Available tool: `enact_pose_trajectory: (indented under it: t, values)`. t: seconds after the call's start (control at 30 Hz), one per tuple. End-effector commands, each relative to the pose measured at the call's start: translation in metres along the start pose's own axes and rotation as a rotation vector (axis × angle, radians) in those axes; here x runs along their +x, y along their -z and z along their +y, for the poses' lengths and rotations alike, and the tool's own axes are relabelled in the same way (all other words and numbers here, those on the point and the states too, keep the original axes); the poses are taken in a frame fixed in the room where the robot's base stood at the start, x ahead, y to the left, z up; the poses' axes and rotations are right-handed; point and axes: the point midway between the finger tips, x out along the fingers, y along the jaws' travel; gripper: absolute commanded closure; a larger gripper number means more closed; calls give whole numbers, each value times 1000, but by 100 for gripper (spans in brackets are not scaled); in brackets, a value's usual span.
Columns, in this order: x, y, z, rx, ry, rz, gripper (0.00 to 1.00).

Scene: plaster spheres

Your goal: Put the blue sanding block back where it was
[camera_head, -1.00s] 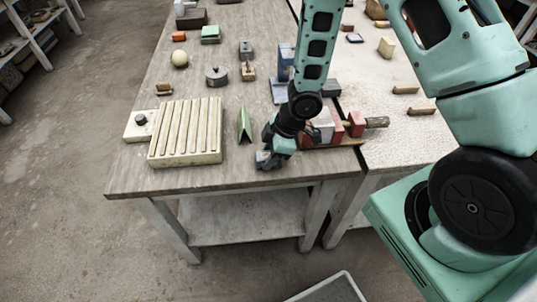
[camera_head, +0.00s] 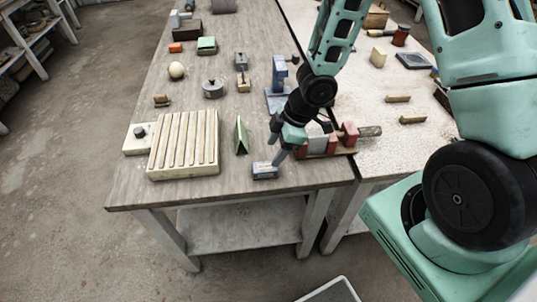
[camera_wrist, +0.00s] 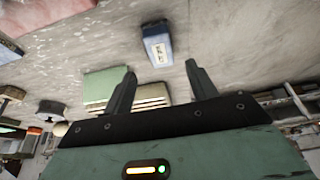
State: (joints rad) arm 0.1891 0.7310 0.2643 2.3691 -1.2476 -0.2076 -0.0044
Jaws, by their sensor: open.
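The blue sanding block (camera_head: 265,171) lies on the grey wooden tabletop near its front edge, right of the slatted cream board. In the wrist view the block (camera_wrist: 157,44) shows a white label and lies beyond my open fingertips, with nothing between them. My gripper (camera_head: 278,157) is just above and to the right of the block in the head view. The two fingers also show apart in the wrist view (camera_wrist: 160,72). I cannot tell the exact gap between the fingertips and the block.
The slatted cream board (camera_head: 184,144) and a green tent-shaped piece (camera_head: 241,137) stand left of the block. A holder with red and white blocks (camera_head: 332,143) stands close to the right. A blue-grey stand (camera_head: 279,85) is behind. Bare tabletop (camera_head: 215,188) lies along the front edge.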

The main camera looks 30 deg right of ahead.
Motion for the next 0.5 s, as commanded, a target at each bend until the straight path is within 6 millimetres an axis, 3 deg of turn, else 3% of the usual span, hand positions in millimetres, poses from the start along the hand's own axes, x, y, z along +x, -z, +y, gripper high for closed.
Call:
enact_pose_trajectory:
  t: [0.03,0.1,0.37,0.5]
  values:
    - [-16,2,0,4,0,1,42]
    - [-26,2,0,2,0,1,42]
    - [-43,4,1,5,-10,-12,42]
    - [-63,22,1,50,-80,-95,42]
